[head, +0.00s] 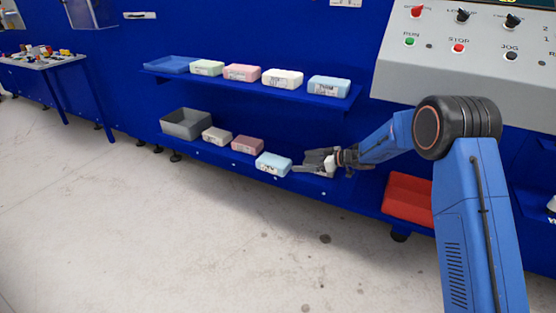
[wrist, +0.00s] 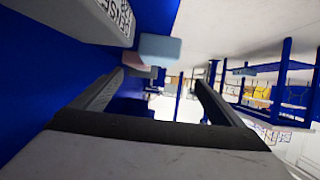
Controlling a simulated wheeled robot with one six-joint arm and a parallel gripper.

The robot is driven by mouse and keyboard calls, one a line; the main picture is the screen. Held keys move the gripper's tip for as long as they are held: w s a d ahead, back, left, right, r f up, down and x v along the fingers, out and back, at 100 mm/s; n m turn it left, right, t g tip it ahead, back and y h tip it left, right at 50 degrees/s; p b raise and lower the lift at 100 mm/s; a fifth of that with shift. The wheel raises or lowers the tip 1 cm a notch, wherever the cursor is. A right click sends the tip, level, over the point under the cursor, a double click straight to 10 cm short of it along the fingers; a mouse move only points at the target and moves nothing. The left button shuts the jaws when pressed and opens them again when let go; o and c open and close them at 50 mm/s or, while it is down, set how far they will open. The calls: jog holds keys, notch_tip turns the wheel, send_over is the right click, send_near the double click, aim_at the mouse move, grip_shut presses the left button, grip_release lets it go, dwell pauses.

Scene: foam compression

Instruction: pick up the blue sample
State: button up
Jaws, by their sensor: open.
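A light blue sample (head: 273,164) lies on the lower shelf, at the right end of a row. Another light blue block (head: 328,86) lies on the upper shelf. My gripper (head: 304,162) is at the lower shelf, just right of the lower blue sample, pointing left towards it. It is open, with nothing seen between its fingers. In the wrist view a light blue block (wrist: 161,48) shows just beyond the fingertips, above the middle of the gap. Whether the fingers touch it cannot be told.
A pale, lettered block (wrist: 105,18) is close beside my gripper. Pink (head: 247,145) and grey-beige (head: 217,136) blocks and a grey bin (head: 187,124) lie further left. The upper shelf (head: 220,81) overhangs them. A red tray (head: 407,198) is at the right; the floor in front is clear.

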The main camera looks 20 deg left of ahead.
aim_at(281, 162)
jog(key=shift+w+a+f, duration=0.2)
jog(key=shift+w+a, duration=0.2)
jog(key=shift+a, duration=0.15)
jog(key=x, duration=1.1)
jog(key=shift+a+f, duration=0.45)
jog(key=shift+a, duration=0.05)
jog(key=x, duration=0.4)
jog(key=shift+f, duration=0.25)
jog(key=shift+d, duration=0.1)
jog(key=shift+c, duration=0.7)
jog(key=c, duration=1)
